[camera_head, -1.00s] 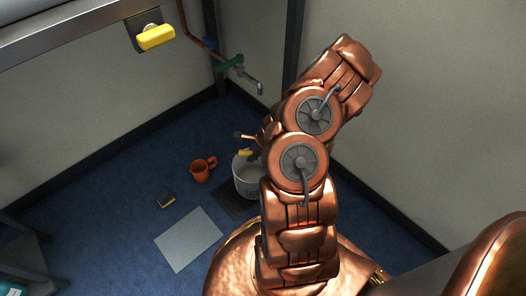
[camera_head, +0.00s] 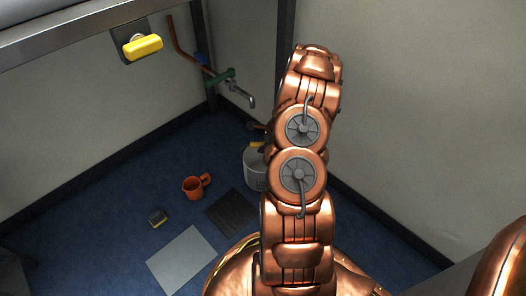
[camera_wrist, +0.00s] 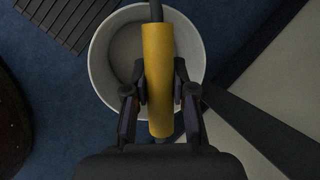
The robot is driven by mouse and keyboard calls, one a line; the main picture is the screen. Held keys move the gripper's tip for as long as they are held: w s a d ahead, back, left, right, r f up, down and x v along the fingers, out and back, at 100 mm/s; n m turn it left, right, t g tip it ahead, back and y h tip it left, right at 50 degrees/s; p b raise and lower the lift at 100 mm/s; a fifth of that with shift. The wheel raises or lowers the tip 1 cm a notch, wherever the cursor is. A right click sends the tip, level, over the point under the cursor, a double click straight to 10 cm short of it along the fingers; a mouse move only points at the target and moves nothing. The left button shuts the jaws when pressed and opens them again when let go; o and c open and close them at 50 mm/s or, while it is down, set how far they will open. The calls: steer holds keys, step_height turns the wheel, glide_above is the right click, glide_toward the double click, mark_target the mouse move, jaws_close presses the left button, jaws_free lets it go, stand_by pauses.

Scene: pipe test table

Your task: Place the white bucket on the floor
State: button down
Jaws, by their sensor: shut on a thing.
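The white bucket (camera_head: 254,172) is at the back of the floor in the head view, half hidden behind my arm. In the wrist view I look down into the bucket (camera_wrist: 101,62); it looks empty. My gripper (camera_wrist: 160,88) is shut on the yellow grip (camera_wrist: 158,55) of the bucket's handle, which stands up across the opening. In the head view my gripper is mostly hidden by my arm. I cannot tell whether the bucket's base touches the blue floor (camera_head: 110,205).
A dark slatted grate (camera_head: 232,212) and a pale square plate (camera_head: 181,260) lie on the floor. An orange mug (camera_head: 193,188) and a small yellow-black block (camera_head: 158,217) are to the left. A tap (camera_head: 240,95) juts from the wall above. Walls meet behind the bucket.

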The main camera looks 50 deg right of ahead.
steer(key=shift+w+d, duration=0.1)
steer(key=shift+d, duration=0.15)
step_height(320, 180, down, 3)
steer(key=shift+f+b, duration=0.2)
steer(key=shift+b, duration=0.95)
steer(key=c, duration=1)
jaws_free()
steer(key=shift+f, duration=0.15)
steer(key=shift+o, duration=0.2)
